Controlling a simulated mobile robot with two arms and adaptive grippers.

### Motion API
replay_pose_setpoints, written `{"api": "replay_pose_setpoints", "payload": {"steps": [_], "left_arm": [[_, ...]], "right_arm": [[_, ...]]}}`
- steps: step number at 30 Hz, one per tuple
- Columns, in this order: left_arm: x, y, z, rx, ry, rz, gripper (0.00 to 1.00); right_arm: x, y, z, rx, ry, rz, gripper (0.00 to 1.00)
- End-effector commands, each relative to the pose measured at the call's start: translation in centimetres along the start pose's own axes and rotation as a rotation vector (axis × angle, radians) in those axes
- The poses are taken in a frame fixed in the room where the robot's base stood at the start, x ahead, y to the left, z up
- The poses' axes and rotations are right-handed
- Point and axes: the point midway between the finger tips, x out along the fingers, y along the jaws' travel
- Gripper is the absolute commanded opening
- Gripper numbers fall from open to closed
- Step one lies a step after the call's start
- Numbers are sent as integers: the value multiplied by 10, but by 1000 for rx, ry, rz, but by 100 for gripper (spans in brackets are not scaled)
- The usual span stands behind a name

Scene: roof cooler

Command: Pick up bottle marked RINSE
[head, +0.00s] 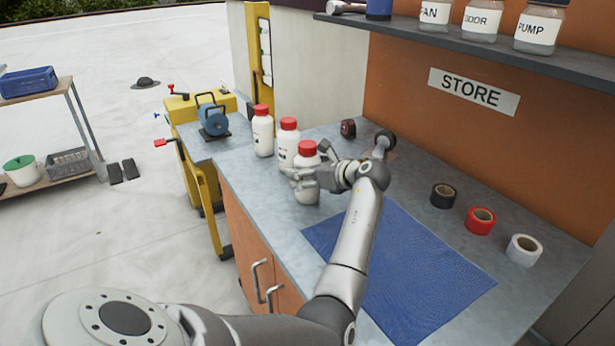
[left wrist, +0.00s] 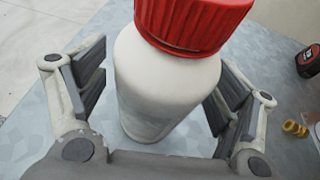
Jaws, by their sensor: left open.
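Three white bottles with red caps stand upright in a row on the grey worktop (head: 235,168): a far one (head: 263,138), a middle one (head: 287,150) and a near one (head: 307,160). I cannot read which is marked RINSE. My left gripper (head: 305,180) is at the near bottle, with its fingers around the body. In the left wrist view the bottle (left wrist: 160,85) stands between the open fingers of my left gripper (left wrist: 165,95). A gap shows at the left finger; the right finger is close, contact unclear. No label faces this camera. My right gripper is out of view.
A tape measure (head: 348,128) lies behind the bottles. A blue mat (head: 420,270) covers the near worktop. Black (head: 443,195), red (head: 480,221) and white (head: 524,250) tape rolls lie to the right. A shelf (head: 450,45) with jars overhangs the back.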

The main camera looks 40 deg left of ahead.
Motion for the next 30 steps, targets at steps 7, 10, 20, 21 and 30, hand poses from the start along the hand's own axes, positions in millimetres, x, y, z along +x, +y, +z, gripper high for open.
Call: {"api": "replay_pose_setpoints", "payload": {"steps": [7, 10, 20, 21, 30], "left_arm": [[-1, 0, 0, 0, 0, 0, 61], [-1, 0, 0, 0, 0, 0, 48], [-1, 0, 1, -1, -1, 0, 35], [-1, 0, 2, -1, -1, 0, 35], [-12, -1, 29, -4, -3, -1, 35]], "right_arm": [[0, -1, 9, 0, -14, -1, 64], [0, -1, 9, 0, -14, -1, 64], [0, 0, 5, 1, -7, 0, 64], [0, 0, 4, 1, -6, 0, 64], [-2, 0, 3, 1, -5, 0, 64]]}}
